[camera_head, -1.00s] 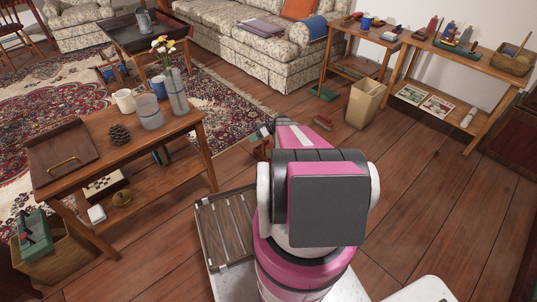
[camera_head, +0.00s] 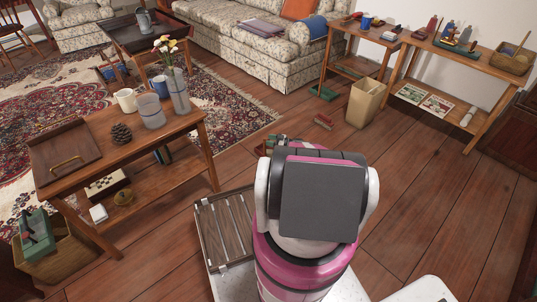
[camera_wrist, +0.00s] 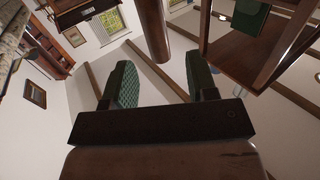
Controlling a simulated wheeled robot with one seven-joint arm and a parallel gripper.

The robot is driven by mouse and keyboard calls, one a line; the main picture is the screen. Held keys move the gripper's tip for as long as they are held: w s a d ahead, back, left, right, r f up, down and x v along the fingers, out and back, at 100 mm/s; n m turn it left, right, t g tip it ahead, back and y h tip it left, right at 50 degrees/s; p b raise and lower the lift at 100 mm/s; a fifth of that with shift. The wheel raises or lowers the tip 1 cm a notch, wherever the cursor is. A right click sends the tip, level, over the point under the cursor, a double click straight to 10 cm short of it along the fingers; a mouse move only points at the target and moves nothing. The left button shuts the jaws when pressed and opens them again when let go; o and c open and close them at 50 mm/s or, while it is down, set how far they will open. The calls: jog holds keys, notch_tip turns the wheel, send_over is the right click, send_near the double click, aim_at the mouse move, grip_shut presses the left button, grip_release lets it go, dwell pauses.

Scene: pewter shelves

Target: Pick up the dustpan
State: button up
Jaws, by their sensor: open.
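A flat green thing (camera_head: 323,93) lies on the floor by the side table near the sofa's end. It may be the dustpan, but it is too small to tell for sure. My gripper (camera_wrist: 165,88) is open in the wrist view, with two green-padded fingers apart and nothing between them. In the head view my arm's pink and dark links hide most of the gripper. The wrist view looks over walls, windows and beams, with a green item (camera_wrist: 250,17) by a wooden piece of furniture at upper right.
A workbench (camera_head: 480,61) stands at right. The floor at right is clear.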

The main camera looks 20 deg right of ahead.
jog(key=shift+x, duration=2.8)
grip_shut()
